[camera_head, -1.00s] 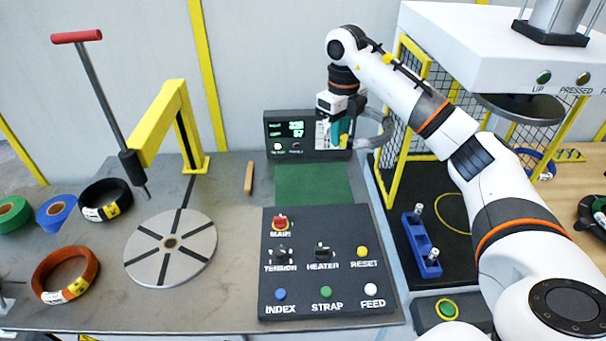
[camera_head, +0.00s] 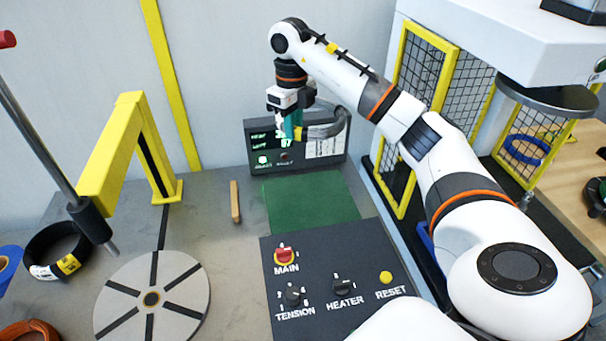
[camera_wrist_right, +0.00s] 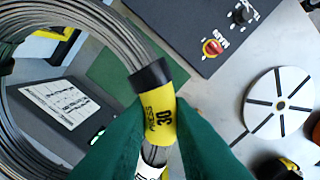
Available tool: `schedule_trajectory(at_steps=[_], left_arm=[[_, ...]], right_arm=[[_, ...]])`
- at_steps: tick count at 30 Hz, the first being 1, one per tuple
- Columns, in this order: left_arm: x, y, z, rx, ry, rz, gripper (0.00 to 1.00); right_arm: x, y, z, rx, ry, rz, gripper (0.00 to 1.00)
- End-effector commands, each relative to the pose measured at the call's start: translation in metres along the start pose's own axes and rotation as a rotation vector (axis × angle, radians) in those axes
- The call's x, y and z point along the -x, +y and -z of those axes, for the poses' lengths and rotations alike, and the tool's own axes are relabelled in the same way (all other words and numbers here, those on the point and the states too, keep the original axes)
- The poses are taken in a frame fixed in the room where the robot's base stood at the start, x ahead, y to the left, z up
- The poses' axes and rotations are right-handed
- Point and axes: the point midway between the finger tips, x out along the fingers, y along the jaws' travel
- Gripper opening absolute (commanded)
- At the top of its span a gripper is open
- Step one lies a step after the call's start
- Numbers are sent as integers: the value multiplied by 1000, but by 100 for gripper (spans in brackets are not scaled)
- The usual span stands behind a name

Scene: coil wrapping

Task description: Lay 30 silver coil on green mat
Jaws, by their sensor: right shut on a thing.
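The silver coil (camera_wrist_right: 128,38) is a ring of grey wire with a yellow tag marked 30. It fills the left of the right wrist view, and its edge also shows in the head view (camera_head: 328,129). My right gripper (camera_wrist_right: 155,130) has green fingers and is shut on the coil at the yellow tag. In the head view my right gripper (camera_head: 293,135) holds the coil in the air in front of the display box, beyond the mat. The green mat (camera_head: 312,203) lies bare on the table. My left gripper is not in view.
A control panel (camera_head: 318,262) with knobs stands just in front of the mat. A small wooden bar (camera_head: 235,202) lies left of it. The display box (camera_head: 262,140) is behind. A turntable disc (camera_head: 180,307), yellow arch (camera_head: 110,150) and black coil (camera_head: 45,240) are at left.

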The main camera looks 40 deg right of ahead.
Motion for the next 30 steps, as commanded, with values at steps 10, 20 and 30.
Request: schedule_trajectory(at_steps=[10, 20, 30], left_arm=[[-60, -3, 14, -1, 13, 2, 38], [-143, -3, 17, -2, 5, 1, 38], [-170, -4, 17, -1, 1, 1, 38]], right_arm=[[-60, 0, 0, -1, 3, -1, 0], [-142, -1, 1, -1, 4, -1, 0], [-175, -1, 0, -1, 2, -1, 0]])
